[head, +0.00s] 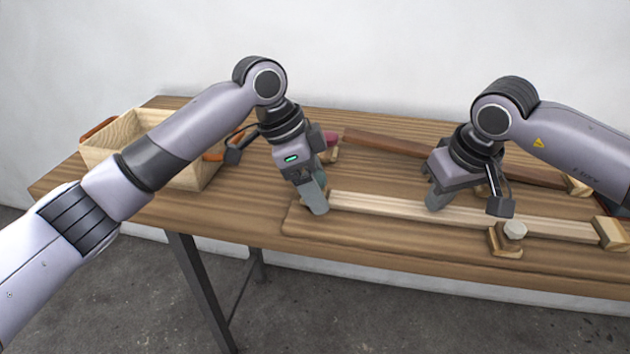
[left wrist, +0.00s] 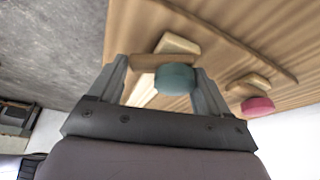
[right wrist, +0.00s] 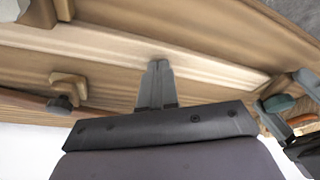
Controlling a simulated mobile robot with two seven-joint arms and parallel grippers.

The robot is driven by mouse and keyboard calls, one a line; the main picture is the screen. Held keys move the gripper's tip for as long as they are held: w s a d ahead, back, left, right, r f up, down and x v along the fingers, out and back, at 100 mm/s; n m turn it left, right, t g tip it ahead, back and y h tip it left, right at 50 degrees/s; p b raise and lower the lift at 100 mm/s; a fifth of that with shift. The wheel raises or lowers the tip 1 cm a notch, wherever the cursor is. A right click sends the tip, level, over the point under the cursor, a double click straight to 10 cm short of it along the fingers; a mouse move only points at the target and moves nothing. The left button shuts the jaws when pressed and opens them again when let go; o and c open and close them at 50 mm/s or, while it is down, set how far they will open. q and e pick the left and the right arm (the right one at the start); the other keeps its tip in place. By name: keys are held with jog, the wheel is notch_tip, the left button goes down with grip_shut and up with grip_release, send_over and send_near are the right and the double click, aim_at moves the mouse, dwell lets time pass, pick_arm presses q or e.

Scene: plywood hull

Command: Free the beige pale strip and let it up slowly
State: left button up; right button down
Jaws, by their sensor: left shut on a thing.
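The beige pale strip (head: 380,207) lies along the front of the bench board, and in the right wrist view (right wrist: 110,45) it runs across the picture. A wooden clamp (left wrist: 150,62) with a teal knob (left wrist: 175,79) sits at its left end. A clamp with a white knob (head: 515,230) stands towards the strip's right end.
A reddish-brown strip (head: 385,143) lies behind. A clamp with a pink knob (left wrist: 257,106) and one with a dark knob (right wrist: 60,103) stand along it. An open wooden box (head: 190,178) is at the left. An end block (head: 610,232) is at the right.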

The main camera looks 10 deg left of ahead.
pick_arm(q)
jog(key=shift+s+r+m+g, duration=0.15)
jog(key=shift+m+g, duration=0.25)
jog(key=shift+m, duration=0.6)
pick_arm(e)
jog(key=shift+s+f, duration=0.1)
jog(key=shift+f, duration=0.25)
pick_arm(q)
jog(key=shift+a+m+g, duration=0.1)
jog(key=shift+m+g, duration=0.4)
jog(key=shift+m, duration=0.9)
jog(key=o, duration=1)
jog(key=shift+a, duration=0.1)
jog(key=shift+r, duration=3.4)
pick_arm(e)
jog(key=shift+r, duration=0.2)
